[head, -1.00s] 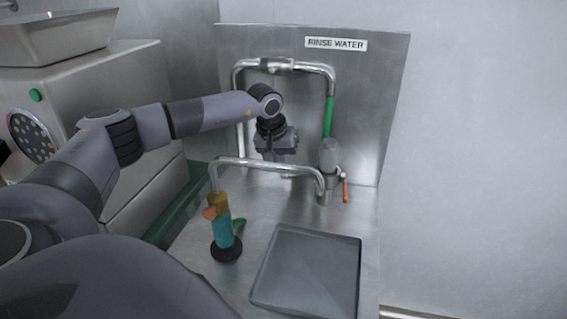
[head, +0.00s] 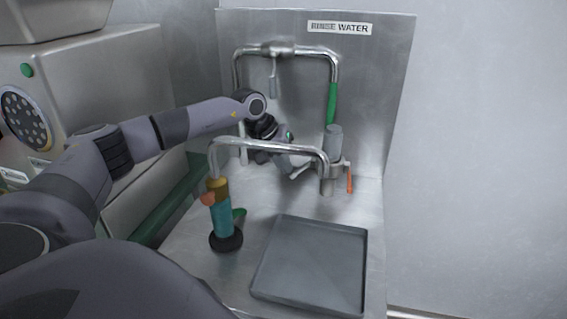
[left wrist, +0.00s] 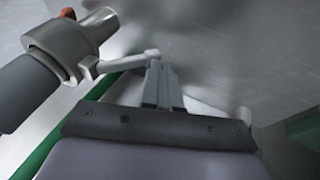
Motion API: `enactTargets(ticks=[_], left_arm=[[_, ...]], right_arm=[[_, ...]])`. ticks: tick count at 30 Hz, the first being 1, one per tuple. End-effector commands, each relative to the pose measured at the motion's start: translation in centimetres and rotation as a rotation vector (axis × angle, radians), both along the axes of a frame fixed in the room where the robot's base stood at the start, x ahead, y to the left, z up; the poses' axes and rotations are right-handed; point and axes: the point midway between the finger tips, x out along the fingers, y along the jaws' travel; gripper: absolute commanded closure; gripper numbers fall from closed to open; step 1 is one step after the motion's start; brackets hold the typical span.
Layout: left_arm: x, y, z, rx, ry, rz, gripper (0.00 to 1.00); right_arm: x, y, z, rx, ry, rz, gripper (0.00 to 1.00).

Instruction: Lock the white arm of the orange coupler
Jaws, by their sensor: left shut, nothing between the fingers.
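The coupler (head: 333,180) is a grey metal collar at the lower end of the right-hand pipe, around a dark grey cylinder (head: 334,140). An orange arm (head: 350,182) hangs at its right side. A pale arm (head: 301,170) sticks out to its left. In the left wrist view the coupler collar (left wrist: 62,45) is at upper left, with its pale arm (left wrist: 122,63) reaching right. My left gripper (left wrist: 158,68) is shut and empty, its fingertips close to the end of that arm; contact is unclear. In the head view the front pipe partly hides the gripper. My right gripper is not in view.
A curved metal pipe (head: 270,145) crosses in front of my left gripper. A teal fitting with a black base (head: 222,220) stands at left. A grey tray (head: 312,262) lies in front. The back panel (head: 390,90) rises behind.

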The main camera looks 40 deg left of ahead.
Motion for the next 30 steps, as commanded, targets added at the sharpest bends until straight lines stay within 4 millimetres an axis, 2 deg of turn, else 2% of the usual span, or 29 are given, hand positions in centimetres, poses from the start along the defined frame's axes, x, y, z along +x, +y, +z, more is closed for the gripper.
enactTargets(ticks=[1,12,30], left_arm=[[0.0,-0.1,-0.7,-0.001,0.002,-0.001,1.00],[0.4,-0.9,-2.6,-0.001,0.002,-0.001,1.00],[0.9,-1.6,-3.6,0.000,0.001,0.000,1.00]], right_arm=[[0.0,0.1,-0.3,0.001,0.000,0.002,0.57],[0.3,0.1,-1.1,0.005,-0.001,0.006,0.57],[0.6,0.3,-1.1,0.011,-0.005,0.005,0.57]])
